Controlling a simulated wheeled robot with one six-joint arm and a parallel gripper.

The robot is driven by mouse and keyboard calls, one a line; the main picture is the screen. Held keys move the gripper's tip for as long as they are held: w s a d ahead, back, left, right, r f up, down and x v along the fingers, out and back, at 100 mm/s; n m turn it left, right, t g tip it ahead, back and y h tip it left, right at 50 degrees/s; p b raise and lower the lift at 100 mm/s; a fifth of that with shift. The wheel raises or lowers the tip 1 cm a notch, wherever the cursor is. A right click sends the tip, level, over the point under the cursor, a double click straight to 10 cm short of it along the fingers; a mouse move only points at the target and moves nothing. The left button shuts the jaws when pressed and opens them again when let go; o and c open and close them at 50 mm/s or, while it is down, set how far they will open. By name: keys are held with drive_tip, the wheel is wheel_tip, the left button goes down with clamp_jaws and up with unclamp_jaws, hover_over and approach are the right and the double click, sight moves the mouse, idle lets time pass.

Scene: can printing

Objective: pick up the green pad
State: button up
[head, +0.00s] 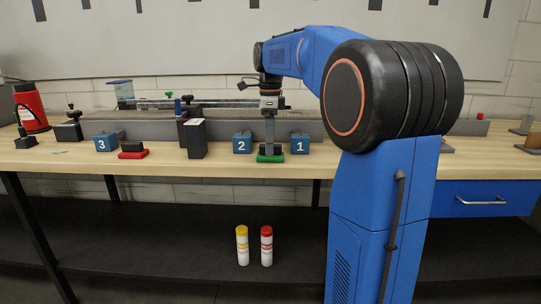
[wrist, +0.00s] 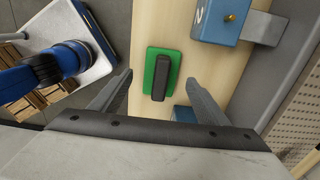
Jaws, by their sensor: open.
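The green pad is a flat green block with a black handle on top. It lies on the wooden table between the blue blocks marked 2 and 1 in the head view (head: 270,158), and near the centre of the wrist view (wrist: 151,72). My gripper (head: 269,143) points down just above it. In the wrist view my gripper (wrist: 158,76) is open and empty, with one finger to the left of the pad and one to the right. I cannot tell how much height is left between the fingertips and the handle, as the fingers hide part of it in the head view.
Blue block 2 (head: 242,146) stands left of the pad and blue block 1 (head: 300,147) right of it, both close. A red pad (head: 133,155) and a dark box (head: 197,141) are farther left. A grey rail runs behind. The table's front edge is near.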

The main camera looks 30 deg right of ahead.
drive_tip(key=shift+d+f, duration=0.1)
drive_tip(key=shift+f, duration=1.45)
drive_tip(key=c, duration=1.1)
drive_tip(key=shift+c, duration=0.2)
drive_tip(key=shift+r, duration=0.1)
wheel_tip(320, 180, up, 10)
drive_tip(key=shift+f, duration=0.1)
